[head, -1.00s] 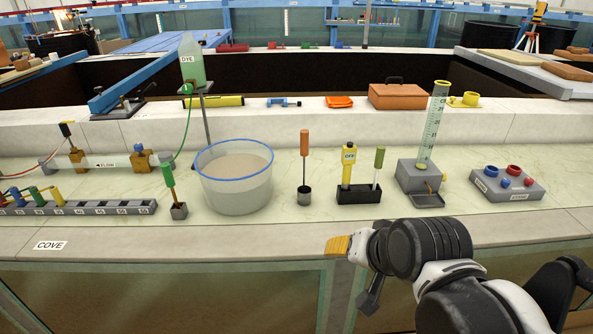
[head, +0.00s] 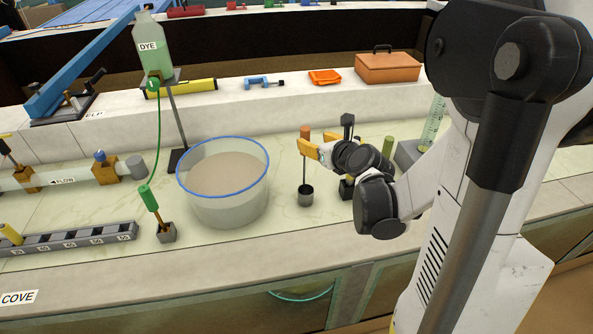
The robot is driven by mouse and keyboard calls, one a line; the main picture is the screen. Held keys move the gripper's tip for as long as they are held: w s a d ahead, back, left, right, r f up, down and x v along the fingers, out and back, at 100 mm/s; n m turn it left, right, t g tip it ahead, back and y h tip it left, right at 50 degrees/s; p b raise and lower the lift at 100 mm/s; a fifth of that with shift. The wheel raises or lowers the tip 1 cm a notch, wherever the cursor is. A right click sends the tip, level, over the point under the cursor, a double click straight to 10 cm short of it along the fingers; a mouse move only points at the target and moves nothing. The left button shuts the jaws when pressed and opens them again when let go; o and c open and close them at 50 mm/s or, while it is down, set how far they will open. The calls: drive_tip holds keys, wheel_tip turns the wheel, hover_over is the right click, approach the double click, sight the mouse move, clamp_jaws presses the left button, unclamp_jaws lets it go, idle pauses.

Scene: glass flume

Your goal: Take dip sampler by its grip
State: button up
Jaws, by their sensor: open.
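The dip sampler, as I take it, stands upright with an orange grip (head: 305,132), a thin rod and a dark cup (head: 305,197) at its foot on the pale counter. My gripper (head: 317,145) is open, with its yellow fingers at the height of the grip. One finger covers the lower part of the grip; the other is just to its right. I cannot tell whether the grip lies between the fingers or whether they touch it. No object is held.
A clear tub with a blue rim (head: 247,193) stands close left of the sampler. A green-handled tool (head: 150,200) is farther left. A dark holder (head: 346,190) and an olive-handled tool (head: 387,147) are right, partly behind my gripper. An orange case (head: 388,68) sits behind.

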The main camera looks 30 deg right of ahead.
sight(307, 138)
drive_tip(key=b+x, duration=0.2)
drive_tip(key=x, duration=0.4)
drive_tip(key=shift+a+f, duration=0.1)
drive_tip(key=shift+f, duration=0.1)
drive_tip(key=shift+w, duration=0.35)
clamp_jaws()
